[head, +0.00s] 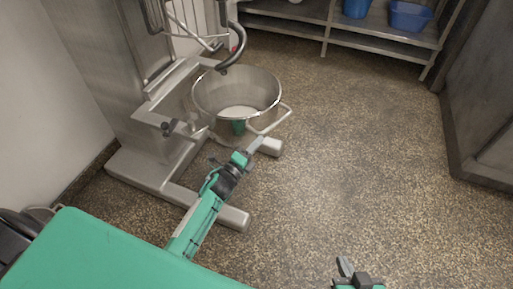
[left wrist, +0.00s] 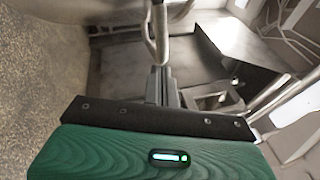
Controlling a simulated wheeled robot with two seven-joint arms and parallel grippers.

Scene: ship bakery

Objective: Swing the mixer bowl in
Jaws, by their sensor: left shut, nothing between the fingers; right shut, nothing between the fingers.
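The steel mixer bowl (head: 212,88) sits at the floor mixer (head: 95,75), out to the right of its column, below the curved dough hook (head: 234,52). A looped handle (head: 283,117) sticks out from the bowl's right front side. My left gripper (head: 257,144) is shut and empty, just below this handle; I cannot tell whether they touch. In the left wrist view my shut fingers (left wrist: 161,84) point at an upright metal bar (left wrist: 160,35), probably the handle. My right gripper (head: 345,267) appears at the bottom edge, shut and empty, far from the bowl.
A shelf (head: 385,37) with blue tubs (head: 408,16) stands at the back. A grey cabinet (head: 485,100) is at right. The speckled floor between is clear.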

